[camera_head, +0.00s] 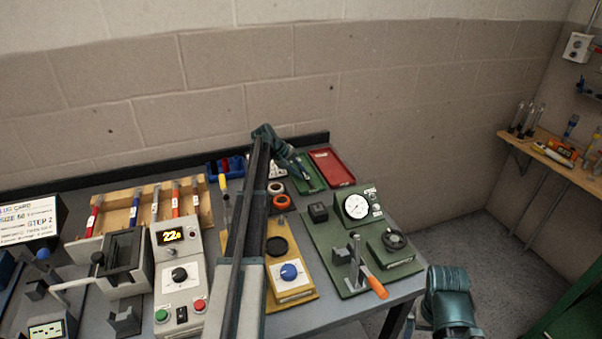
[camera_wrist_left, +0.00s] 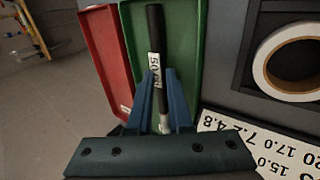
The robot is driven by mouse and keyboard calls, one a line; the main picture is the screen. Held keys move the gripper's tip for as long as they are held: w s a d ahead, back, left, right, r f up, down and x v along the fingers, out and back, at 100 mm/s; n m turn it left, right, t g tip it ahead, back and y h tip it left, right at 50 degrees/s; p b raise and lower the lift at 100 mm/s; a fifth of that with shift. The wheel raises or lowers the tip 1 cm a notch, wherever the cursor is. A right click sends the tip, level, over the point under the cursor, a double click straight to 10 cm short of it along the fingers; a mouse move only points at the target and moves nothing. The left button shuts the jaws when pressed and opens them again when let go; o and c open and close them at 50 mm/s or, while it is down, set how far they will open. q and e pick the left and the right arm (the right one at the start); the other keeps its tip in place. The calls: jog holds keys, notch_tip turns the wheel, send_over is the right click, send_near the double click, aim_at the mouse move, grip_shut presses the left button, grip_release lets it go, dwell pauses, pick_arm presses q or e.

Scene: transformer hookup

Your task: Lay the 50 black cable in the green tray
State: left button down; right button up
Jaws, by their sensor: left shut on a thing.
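The black cable (camera_wrist_left: 154,28) is a short stub with a white label reading 50. In the left wrist view it lies lengthwise between the blue fingers of my left gripper (camera_wrist_left: 162,76), which is shut on it. Behind it is the green tray (camera_wrist_left: 187,52). Whether the cable touches the tray floor I cannot tell. In the head view my left gripper (camera_head: 300,172) points down at the green tray (camera_head: 318,184) at the back of the bench, and the cable is too small to make out. My right arm shows at the lower right, its jaws out of sight.
A red tray (camera_head: 334,165) stands right beside the green one. Tape rolls (camera_head: 281,202) sit in front. A wooden cable rack (camera_head: 150,208) and a control box (camera_head: 180,280) stand to the left. A green gauge board (camera_head: 375,270) is at the right.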

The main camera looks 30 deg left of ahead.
pick_arm(q)
jog(key=shift+f, duration=0.1)
jog(key=c, duration=0.8)
grip_release()
jog(key=shift+o, duration=0.2)
jog(key=shift+s, duration=0.1)
jog(key=shift+a+r+p, duration=0.1)
jog(key=shift+r+p, duration=0.8)
jog(key=shift+r, duration=0.05)
notch_tip(320, 180, up, 5)
jog(key=p, duration=0.5)
jog(key=shift+r, duration=0.1)
